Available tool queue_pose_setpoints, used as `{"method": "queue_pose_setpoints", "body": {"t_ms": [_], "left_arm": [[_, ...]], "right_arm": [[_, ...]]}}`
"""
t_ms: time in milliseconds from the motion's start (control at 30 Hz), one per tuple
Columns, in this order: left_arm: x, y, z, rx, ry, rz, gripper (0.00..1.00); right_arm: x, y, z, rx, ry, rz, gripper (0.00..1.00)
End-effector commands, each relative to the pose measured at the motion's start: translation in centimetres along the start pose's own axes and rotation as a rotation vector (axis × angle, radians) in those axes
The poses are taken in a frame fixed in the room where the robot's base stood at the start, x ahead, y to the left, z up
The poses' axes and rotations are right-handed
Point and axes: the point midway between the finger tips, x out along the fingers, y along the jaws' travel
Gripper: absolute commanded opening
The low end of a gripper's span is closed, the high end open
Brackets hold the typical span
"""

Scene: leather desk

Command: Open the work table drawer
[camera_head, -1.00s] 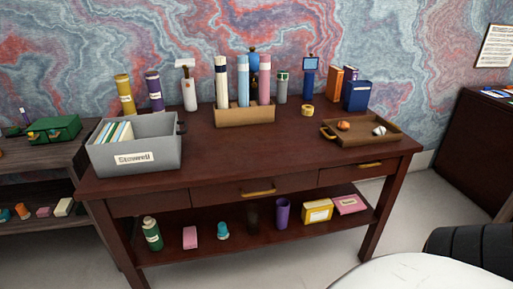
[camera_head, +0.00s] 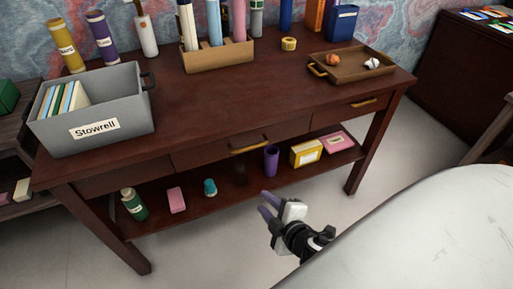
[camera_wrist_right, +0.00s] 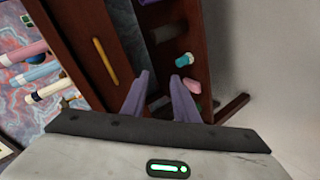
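The dark brown work table (camera_head: 200,105) has a row of drawers along its front. The middle drawer (camera_head: 220,153) is closed and has a brass bar handle (camera_head: 249,146). The right drawer (camera_head: 350,112) also looks closed, with its own brass handle (camera_head: 364,103). My right gripper (camera_head: 266,205) is in front of the table, apart from it, below and to the right of the middle handle. Its two purple fingers are apart with nothing between them. In the right wrist view a brass handle (camera_wrist_right: 105,62) shows left of the fingers (camera_wrist_right: 160,98). My left gripper is out of view.
A grey bin of files (camera_head: 110,112), a wooden holder with rolls (camera_head: 218,56) and a wooden tray (camera_head: 350,68) stand on the table top. The lower shelf holds a green bottle (camera_head: 134,204), a purple cup (camera_head: 271,160) and boxes. A white rounded surface (camera_head: 430,220) fills the lower right.

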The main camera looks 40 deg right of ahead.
Motion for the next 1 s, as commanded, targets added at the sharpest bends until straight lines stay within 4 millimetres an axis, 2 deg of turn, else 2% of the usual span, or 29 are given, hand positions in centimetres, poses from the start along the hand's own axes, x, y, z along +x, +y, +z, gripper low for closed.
{"method": "queue_pose_setpoints", "body": {"t_ms": [33, 100, 200, 300, 467, 800, 1000], "left_arm": [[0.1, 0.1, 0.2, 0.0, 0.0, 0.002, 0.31], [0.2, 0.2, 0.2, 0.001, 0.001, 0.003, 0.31], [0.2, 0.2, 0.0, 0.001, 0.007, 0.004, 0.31], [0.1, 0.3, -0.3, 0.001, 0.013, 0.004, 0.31], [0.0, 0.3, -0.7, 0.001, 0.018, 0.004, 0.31], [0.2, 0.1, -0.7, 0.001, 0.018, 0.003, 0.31], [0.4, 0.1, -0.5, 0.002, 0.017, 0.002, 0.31]], "right_arm": [[0.9, 2.4, 0.0, -0.109, 0.005, 0.072, 0.27], [1.6, 5.1, -0.1, -0.235, 0.006, 0.156, 0.27], [2.0, 7.9, -0.6, -0.361, 0.006, 0.242, 0.27], [2.4, 9.4, -0.9, -0.426, 0.005, 0.288, 0.27], [3.9, 10.2, -1.1, -0.445, 0.005, 0.301, 0.27], [9.8, 11.9, -1.6, -0.441, 0.005, 0.299, 0.27], [11.7, 12.4, -1.7, -0.44, 0.005, 0.297, 0.27]]}}
